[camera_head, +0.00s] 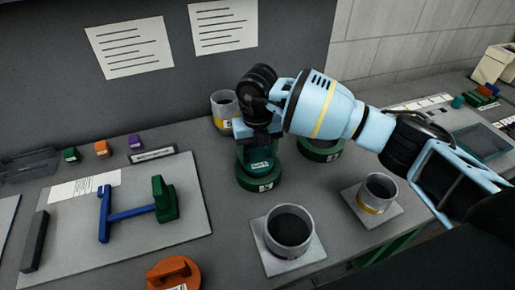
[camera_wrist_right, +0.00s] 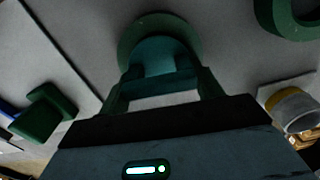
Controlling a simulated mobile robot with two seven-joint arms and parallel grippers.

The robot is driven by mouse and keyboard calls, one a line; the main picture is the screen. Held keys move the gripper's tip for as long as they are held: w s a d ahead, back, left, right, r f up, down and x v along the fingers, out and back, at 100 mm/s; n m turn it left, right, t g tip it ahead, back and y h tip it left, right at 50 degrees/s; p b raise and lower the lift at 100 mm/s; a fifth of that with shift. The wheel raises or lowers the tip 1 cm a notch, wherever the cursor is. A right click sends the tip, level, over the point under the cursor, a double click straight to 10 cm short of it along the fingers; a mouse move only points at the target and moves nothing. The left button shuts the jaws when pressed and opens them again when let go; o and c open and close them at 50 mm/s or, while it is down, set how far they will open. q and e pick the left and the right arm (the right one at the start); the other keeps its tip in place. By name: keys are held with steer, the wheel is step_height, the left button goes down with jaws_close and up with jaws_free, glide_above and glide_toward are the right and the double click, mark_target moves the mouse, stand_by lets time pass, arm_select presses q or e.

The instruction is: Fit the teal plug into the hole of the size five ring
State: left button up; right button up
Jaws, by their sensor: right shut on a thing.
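My right gripper (camera_head: 259,146) points down and is shut on the teal plug (camera_head: 261,164). The plug is upright, directly over a dark green ring (camera_head: 257,184) on the bench; the ring has a small white label, too small to read. In the right wrist view the teal plug (camera_wrist_right: 160,54) sits between the fingers (camera_wrist_right: 164,88), with the green ring (camera_wrist_right: 138,32) showing around its far side. The near side of the ring is hidden, so I cannot tell how deep the plug sits in the hole. My left gripper is out of view.
Another green ring (camera_head: 319,153) lies just right of the gripper. A grey cup (camera_head: 223,104) stands behind it. Two more cups (camera_head: 290,228) (camera_head: 379,189) stand on square plates in front. An orange piece (camera_head: 174,273) is at the front; a grey board (camera_head: 180,224) holds blue and green parts.

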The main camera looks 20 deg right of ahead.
steer(key=shift+f, duration=0.45)
steer(key=o, duration=1.2)
steer(key=shift+r, duration=3.95)
